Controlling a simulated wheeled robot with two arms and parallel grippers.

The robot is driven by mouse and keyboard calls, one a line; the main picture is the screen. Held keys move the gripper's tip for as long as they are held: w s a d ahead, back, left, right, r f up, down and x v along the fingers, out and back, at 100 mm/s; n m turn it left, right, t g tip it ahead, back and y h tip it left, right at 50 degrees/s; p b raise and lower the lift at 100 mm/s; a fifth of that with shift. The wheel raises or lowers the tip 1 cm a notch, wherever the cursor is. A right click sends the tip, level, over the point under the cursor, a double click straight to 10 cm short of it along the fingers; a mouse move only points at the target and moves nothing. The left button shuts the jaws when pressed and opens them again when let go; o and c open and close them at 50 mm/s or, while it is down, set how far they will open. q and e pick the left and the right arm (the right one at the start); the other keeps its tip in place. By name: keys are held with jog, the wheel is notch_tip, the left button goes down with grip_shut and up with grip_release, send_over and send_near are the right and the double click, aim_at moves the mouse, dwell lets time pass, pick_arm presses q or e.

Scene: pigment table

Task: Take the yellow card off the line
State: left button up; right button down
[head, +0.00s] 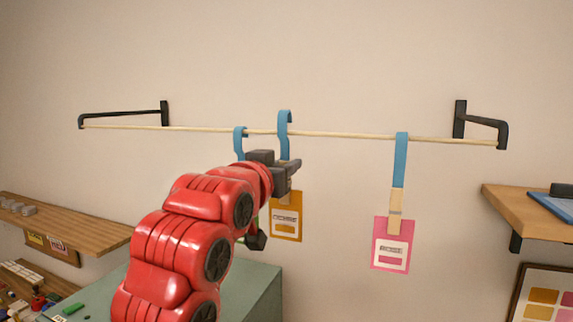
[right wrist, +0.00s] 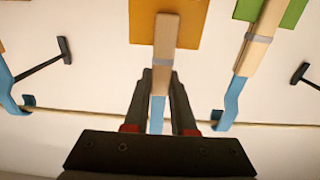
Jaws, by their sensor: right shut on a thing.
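The yellow card (head: 286,224) hangs from a wooden peg on a blue hook (head: 284,120). The hook's curved top stands clearly above the wooden line (head: 345,135), higher than the other hooks stand over it. My right gripper (head: 287,172) is shut on the hook's blue strap, above the card. In the right wrist view the strap (right wrist: 157,108) runs between the two fingers, with the peg (right wrist: 165,45) and yellow card (right wrist: 190,22) beyond them. The gripper hides the hook's top there. My left gripper is not in view.
A pink card (head: 390,256) hangs to the right on its own hook. A green card (right wrist: 292,12) hangs close on the other side, mostly hidden behind my arm in the head view. Black brackets (head: 502,134) hold the line's ends. A wooden shelf (head: 535,212) is at right.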

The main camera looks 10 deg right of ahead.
jog(key=v, duration=0.7)
jog(key=shift+s+a+b, duration=0.2)
jog(key=shift+b, duration=0.2)
dwell(0.4)
jog(key=shift+f, duration=0.1)
dwell(0.6)
